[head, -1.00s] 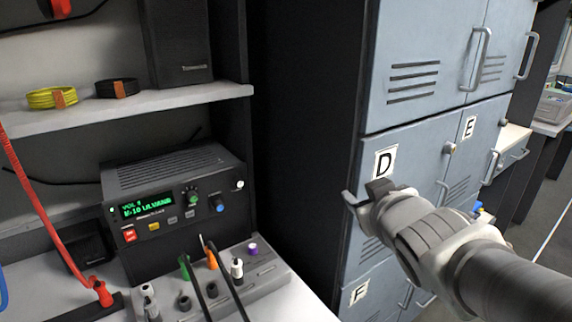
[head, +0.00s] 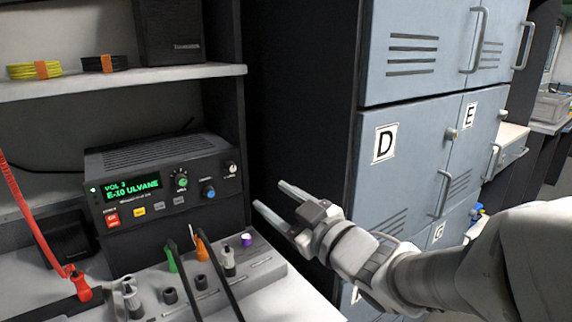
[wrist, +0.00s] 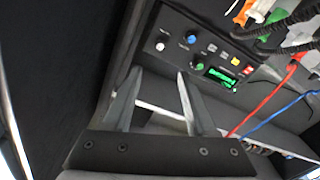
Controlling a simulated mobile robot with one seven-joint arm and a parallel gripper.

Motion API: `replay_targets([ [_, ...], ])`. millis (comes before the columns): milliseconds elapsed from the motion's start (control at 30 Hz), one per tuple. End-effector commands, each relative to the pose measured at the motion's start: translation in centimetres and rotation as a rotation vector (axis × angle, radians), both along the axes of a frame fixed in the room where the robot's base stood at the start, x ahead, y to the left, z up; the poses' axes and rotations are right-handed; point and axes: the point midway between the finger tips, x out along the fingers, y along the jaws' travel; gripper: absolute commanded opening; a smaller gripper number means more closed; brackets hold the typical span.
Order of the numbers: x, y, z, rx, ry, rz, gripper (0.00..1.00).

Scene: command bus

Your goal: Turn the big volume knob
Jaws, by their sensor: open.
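The radio (head: 165,190) is a dark box with a green-lit display reading "VOL 3" and "E-10 ULVANE". A knob with a green face (head: 181,181) sits right of the display and looks like the largest one. A blue knob (head: 209,192) and a white-topped knob (head: 231,168) are to its right. The labels are too small to tell which is volume. My gripper (head: 271,197) is open and empty, right of the radio and apart from it. In the wrist view the green knob (wrist: 199,64) and blue knob (wrist: 191,38) show beyond my fingertips (wrist: 160,72).
A grey socket panel (head: 275,262) with several plugs and cables stands in front of the radio. A shelf (head: 150,76) with cable coils and a speaker hangs above. Blue-grey lockers (head: 400,190) stand at the right. Open space lies between the radio and my gripper.

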Motion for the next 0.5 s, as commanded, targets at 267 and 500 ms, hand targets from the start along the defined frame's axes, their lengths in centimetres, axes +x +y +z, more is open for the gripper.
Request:
replay_targets([
  [267,1.3,1.0,0.6,0.005,0.005,0.009,0.58],
  [500,2.1,1.7,0.6,0.006,0.006,0.008,0.58],
])
